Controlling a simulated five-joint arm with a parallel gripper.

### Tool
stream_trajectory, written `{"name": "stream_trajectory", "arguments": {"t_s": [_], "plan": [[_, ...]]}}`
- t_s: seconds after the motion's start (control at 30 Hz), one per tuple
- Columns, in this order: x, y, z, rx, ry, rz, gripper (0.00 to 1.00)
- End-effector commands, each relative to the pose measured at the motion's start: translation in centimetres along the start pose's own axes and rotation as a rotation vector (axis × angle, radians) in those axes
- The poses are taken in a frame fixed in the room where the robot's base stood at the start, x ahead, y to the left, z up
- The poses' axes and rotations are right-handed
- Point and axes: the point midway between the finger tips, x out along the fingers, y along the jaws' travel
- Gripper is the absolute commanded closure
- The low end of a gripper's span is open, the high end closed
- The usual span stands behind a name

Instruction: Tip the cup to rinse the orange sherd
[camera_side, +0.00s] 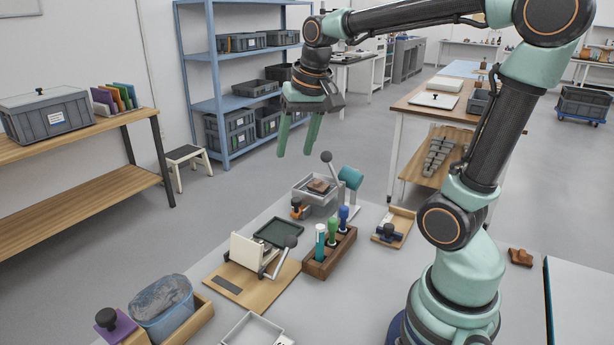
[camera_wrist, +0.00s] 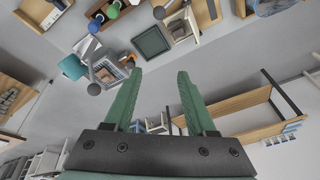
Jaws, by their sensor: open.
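My gripper (camera_side: 295,152) is open and empty, with its green fingers pointing down, high above and left of the cup stand. The wrist view also shows its spread fingers (camera_wrist: 160,73) with nothing between them. The teal cup (camera_side: 351,177) sits on a pale stand with a ball-ended lever (camera_side: 326,157); it also shows in the wrist view (camera_wrist: 72,66). Beside it, a grey basin (camera_side: 301,186) holds a brown-orange sherd (camera_side: 319,186). A small orange piece with a dark knob (camera_side: 298,209) stands just in front of the basin. Whether the cup holds water is hidden.
A wooden rack (camera_side: 319,265) with several coloured-handled tools stands in front. A clear tub (camera_side: 161,305) and another brown-orange piece (camera_side: 520,257) sit farther out.

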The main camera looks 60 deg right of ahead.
Motion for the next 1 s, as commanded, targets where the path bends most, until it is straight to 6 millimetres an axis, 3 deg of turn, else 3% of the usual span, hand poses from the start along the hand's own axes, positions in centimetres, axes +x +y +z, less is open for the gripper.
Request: {"name": "stream_trajectory", "arguments": {"t_s": [0.2, 0.4, 0.63, 1.0], "plan": [[2.0, 4.7, -6.0, 0.385, -0.095, 0.093, 0.44], [4.6, 9.8, -9.9, 0.710, -0.163, 0.172, 0.44], [6.5, 13.7, -11.7, 0.921, -0.203, 0.226, 0.44], [7.2, 14.2, -11.8, 0.949, -0.208, 0.233, 0.44]]}}
